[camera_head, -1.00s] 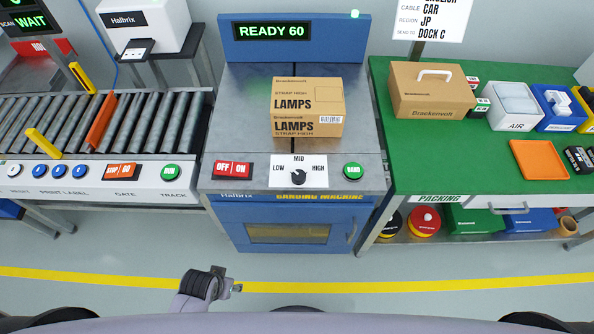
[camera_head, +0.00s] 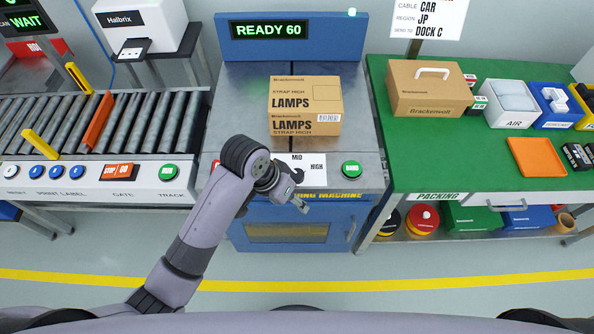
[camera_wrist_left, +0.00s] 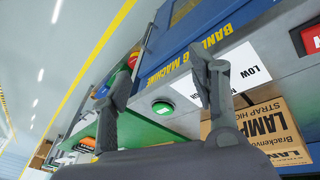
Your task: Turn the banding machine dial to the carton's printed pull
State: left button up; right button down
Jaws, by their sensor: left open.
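The brown carton (camera_head: 306,100), printed "STRAP HIGH" and "LAMPS", sits on the banding machine (camera_head: 236,110); it also shows in the left wrist view (camera_wrist_left: 262,128). The white dial plate (camera_head: 316,157) is on the machine's front panel, with "HIGH" readable at its right. My left gripper (camera_head: 303,206) is open and empty, at the panel's front edge by the plate. Its wrist covers the plate's left part and most of the dial, so the dial's setting cannot be read. In the left wrist view the open fingers (camera_wrist_left: 163,85) flank the panel, and one covers part of the plate.
A green BAND button (camera_head: 352,169) lies right of the plate. A red switch (camera_wrist_left: 311,38) shows at the plate's other side in the wrist view. The display (camera_head: 270,30) reads "READY 60". A roller conveyor (camera_head: 150,120) stands left, a green packing table (camera_head: 430,150) right.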

pick_arm(q)
jog(key=w+d+r+m+g+y, duration=0.1)
jog(key=w+d+r+m+y, duration=0.2)
jog(key=w, duration=0.5)
send_near(297, 174)
jog(key=shift+n+y, duration=0.3)
jog(key=shift+n, duration=0.1)
jog(key=f, duration=0.6)
jog(key=f+p, duration=0.1)
jog(key=f, duration=0.2)
jog(key=shift+w+d+f, duration=0.1)
jog(key=shift+w+d, duration=0.05)
jog(key=shift+d, duration=0.1)
jog(key=shift+c, duration=0.5)
jog(key=c, duration=1.1)
